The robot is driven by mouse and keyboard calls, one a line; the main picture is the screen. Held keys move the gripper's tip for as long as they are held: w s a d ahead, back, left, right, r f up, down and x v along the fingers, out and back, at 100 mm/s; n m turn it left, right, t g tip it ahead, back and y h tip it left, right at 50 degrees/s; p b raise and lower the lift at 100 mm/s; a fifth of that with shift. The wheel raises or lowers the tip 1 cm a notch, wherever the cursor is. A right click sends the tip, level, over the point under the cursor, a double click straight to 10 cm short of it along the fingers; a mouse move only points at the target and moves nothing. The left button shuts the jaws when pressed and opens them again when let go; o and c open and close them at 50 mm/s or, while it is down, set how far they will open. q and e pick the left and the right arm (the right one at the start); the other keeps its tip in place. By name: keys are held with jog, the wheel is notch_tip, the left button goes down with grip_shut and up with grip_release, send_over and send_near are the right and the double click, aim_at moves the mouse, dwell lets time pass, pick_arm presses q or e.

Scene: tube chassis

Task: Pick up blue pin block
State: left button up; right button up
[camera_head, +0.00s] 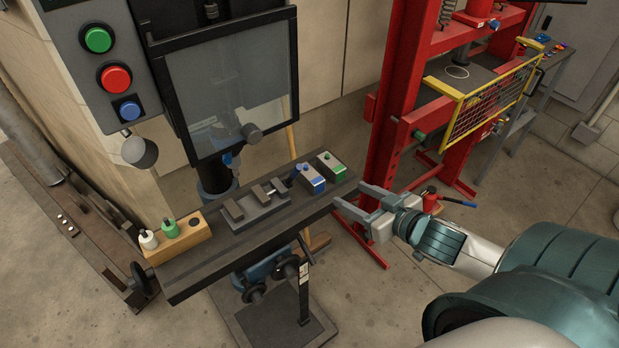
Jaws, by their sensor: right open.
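The blue pin block (310,181) is a small grey block with a blue top and a pin standing up from it. It sits on the dark machine table (190,279), right of the centre vise. My right gripper (349,199) is open and empty. It is at the table's right end, to the right of and a little lower in the picture than the blue pin block, and apart from it. Its fingers point left. My left gripper is not in view.
A similar green-topped block (331,167) stands just right of the blue one. A grey vise (257,207) and a wooden holder (196,246) with white and green pieces sit further left. A clear guard (232,85) hangs above. A red press frame (392,115) stands behind my right gripper.

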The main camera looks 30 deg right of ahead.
aim_at(317, 180)
jog(key=p+x, duration=0.3)
jog(key=x, duration=0.8)
jog(key=shift+w, duration=0.2)
jog(key=shift+w, duration=0.1)
jog(key=shift+w+a+f+p, duration=0.15)
jog(key=shift+w+p, duration=0.15)
jog(key=shift+w, duration=0.1)
jog(key=shift+w+a+f+p, duration=0.2)
jog(key=shift+w+f+p, duration=0.15)
jog(key=shift+w, duration=0.25)
jog(key=shift+w+a+f+p, duration=0.2)
jog(key=shift+w+f+p, duration=0.15)
jog(key=shift+w, duration=0.25)
jog(key=shift+x, duration=0.75)
jog(key=shift+s+f, duration=0.1)
jog(key=shift+f, duration=0.05)
jog(key=c, duration=1.3)
